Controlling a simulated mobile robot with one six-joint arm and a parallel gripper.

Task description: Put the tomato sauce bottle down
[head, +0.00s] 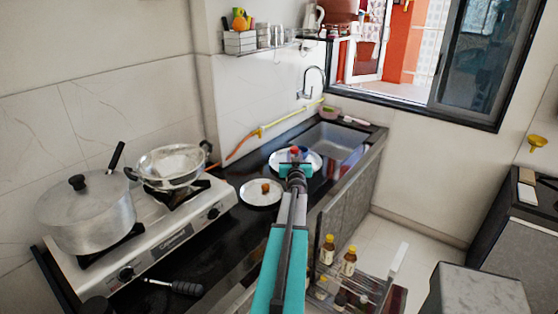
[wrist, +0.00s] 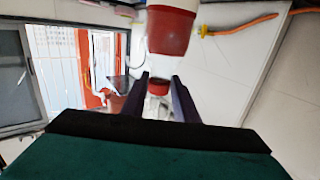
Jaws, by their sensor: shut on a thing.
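In the head view my gripper (head: 296,167) is over the counter near the sink, in front of a white plate (head: 313,162). A small red part of the tomato sauce bottle (head: 295,150) shows at its tip. In the wrist view my gripper (wrist: 162,85) has its fingers on either side of a red and whitish part, which I take as the bottle (wrist: 158,83). A larger red and white shape (wrist: 170,30) is just above the fingertips; whether it belongs to the bottle I cannot tell. Contact with the counter is not clear.
The stove (head: 140,240) with a large pot (head: 88,213) is at left. An open rack with small bottles (head: 348,262) stands at lower right.

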